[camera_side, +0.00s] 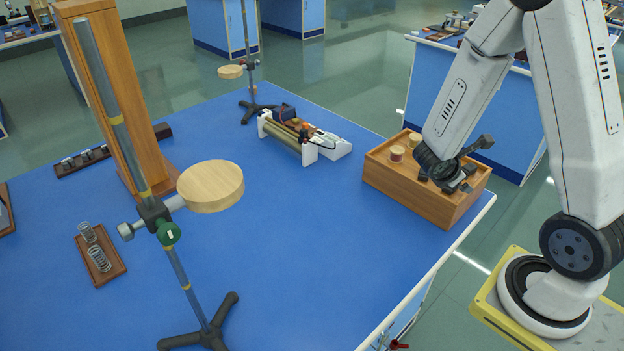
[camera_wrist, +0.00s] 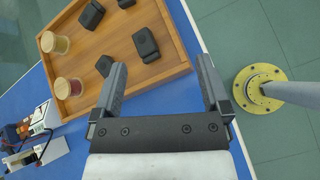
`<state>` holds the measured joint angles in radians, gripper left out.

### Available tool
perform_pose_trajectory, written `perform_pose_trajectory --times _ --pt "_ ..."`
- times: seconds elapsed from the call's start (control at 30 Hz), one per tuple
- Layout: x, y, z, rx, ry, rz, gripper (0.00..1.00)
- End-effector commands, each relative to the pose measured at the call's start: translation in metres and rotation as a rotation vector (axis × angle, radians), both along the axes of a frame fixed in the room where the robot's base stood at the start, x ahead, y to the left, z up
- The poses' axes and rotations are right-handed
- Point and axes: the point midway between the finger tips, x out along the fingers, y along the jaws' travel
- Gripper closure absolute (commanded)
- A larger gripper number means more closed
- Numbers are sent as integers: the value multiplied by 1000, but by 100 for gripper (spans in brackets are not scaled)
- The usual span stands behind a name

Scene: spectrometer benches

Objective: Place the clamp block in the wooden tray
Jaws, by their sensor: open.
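The wooden tray (camera_side: 420,198) stands at the right corner of the blue table; in the wrist view its floor (camera_wrist: 112,40) shows from above. Several small black blocks lie in it, among them one near the fingers (camera_wrist: 146,45), one at the left finger (camera_wrist: 104,66) and one farther off (camera_wrist: 91,14). They look alike, so I cannot tell which is the clamp block. My gripper (camera_wrist: 161,65) is open and empty, with its fingers at the tray's near wall; in the side view my gripper (camera_side: 455,182) is over the tray's right part, hiding some contents.
A white-ended apparatus with a brass tube (camera_side: 290,140) is left of the tray. A clamp stand (camera_side: 190,290) and wooden column (camera_side: 120,100) rise at the left. The table's middle is clear.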

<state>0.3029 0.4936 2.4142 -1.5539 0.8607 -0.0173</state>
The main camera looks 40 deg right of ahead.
Motion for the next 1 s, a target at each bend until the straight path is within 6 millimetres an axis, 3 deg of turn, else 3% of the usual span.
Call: perform_pose_trajectory --times 0.43,1.0 --pt "-10 87 7 309 -289 -411 4" --pt "19 199 36 742 -703 -890 4"
